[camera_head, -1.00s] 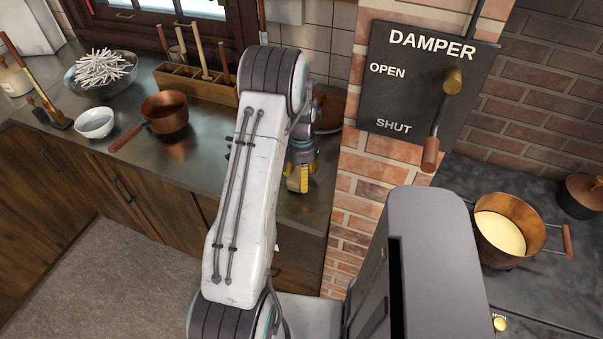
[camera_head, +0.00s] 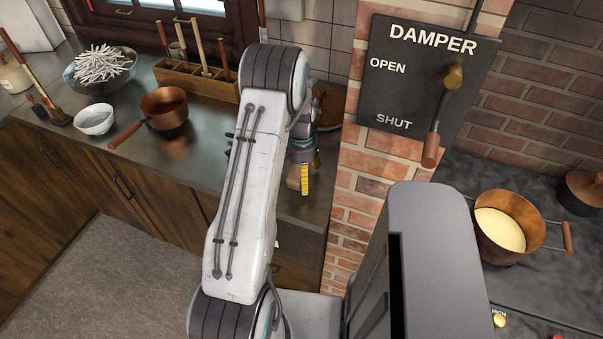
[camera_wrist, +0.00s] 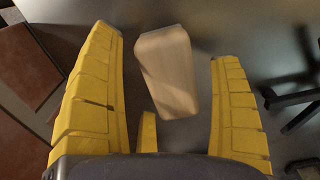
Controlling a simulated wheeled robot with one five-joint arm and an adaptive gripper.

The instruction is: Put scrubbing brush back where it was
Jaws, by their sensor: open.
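A pale wooden block (camera_wrist: 163,72), which looks like the scrubbing brush, lies on the grey metal worktop in the wrist view. Its bristles are not visible. My gripper (camera_wrist: 168,50) is open, with one yellow finger on each side of the block and a visible gap to each. In the head view, part of the tan block (camera_head: 293,178) shows beside a yellow finger of my gripper (camera_head: 304,180), low over the worktop near its front edge. My arm hides much of that area. I cannot tell whether the block touches the gripper.
A dark, legged object (camera_wrist: 295,98) stands right of the gripper in the wrist view. A copper pan (camera_head: 165,110), a white bowl (camera_head: 94,120) and a wooden utensil box (camera_head: 190,82) stand left of my arm. A brick pillar (camera_head: 350,215) rises close on the right.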

